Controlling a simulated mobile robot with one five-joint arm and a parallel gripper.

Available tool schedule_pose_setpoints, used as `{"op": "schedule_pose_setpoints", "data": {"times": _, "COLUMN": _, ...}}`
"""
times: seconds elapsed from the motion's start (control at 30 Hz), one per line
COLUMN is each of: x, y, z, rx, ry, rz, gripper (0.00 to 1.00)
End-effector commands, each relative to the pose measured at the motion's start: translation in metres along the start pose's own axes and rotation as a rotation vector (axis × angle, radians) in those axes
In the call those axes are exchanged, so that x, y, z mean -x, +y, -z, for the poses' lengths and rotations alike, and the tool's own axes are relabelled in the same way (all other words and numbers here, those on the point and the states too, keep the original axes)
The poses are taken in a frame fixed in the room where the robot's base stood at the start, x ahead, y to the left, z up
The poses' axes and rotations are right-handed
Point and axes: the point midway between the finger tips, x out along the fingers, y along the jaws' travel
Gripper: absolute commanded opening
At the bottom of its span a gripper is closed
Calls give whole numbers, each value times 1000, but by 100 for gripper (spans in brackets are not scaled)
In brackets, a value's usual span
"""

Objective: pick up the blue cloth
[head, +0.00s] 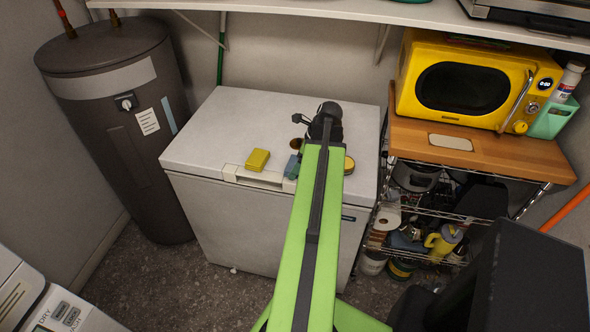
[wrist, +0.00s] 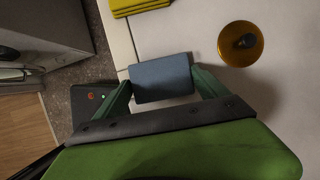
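The blue cloth (wrist: 162,79) is a folded grey-blue block near the front edge of the white chest freezer's lid (head: 240,115). In the head view the blue cloth (head: 291,168) shows just left of my green arm, which hides part of the area. My gripper (wrist: 161,80) is over the lid with one green finger on each side of the cloth. The fingers are spread and their tips lie close beside its edges; whether they touch it is hard to see. In the head view the fingertips are hidden behind the arm.
A folded yellow cloth (head: 258,160) lies left of the blue one. A round yellow tin (wrist: 241,44) stands to the right on the lid. A shelf rack with a yellow microwave (head: 465,85) stands right; a water heater (head: 120,130) stands left.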

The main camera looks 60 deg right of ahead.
Motion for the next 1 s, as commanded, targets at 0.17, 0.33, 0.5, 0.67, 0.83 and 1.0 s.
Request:
{"op": "schedule_pose_setpoints", "data": {"times": 0.17, "x": 0, "y": 0, "z": 0, "rx": 0, "ry": 0, "rz": 0, "gripper": 46}}
{"op": "schedule_pose_setpoints", "data": {"times": 0.33, "x": 0, "y": 0, "z": 0, "rx": 0, "ry": 0, "rz": 0, "gripper": 44}}
{"op": "schedule_pose_setpoints", "data": {"times": 0.5, "x": 5, "y": 0, "z": -2, "rx": 0, "ry": 0, "rz": 0, "gripper": 44}}
{"op": "schedule_pose_setpoints", "data": {"times": 0.67, "x": 22, "y": 0, "z": -9, "rx": 0, "ry": 0, "rz": 0, "gripper": 44}}
{"op": "schedule_pose_setpoints", "data": {"times": 0.83, "x": 50, "y": 0, "z": -18, "rx": -1, "ry": 0, "rz": 1, "gripper": 44}}
{"op": "schedule_pose_setpoints", "data": {"times": 1.0, "x": 86, "y": 3, "z": 13, "rx": -6, "ry": 0, "rz": 2, "gripper": 44}}
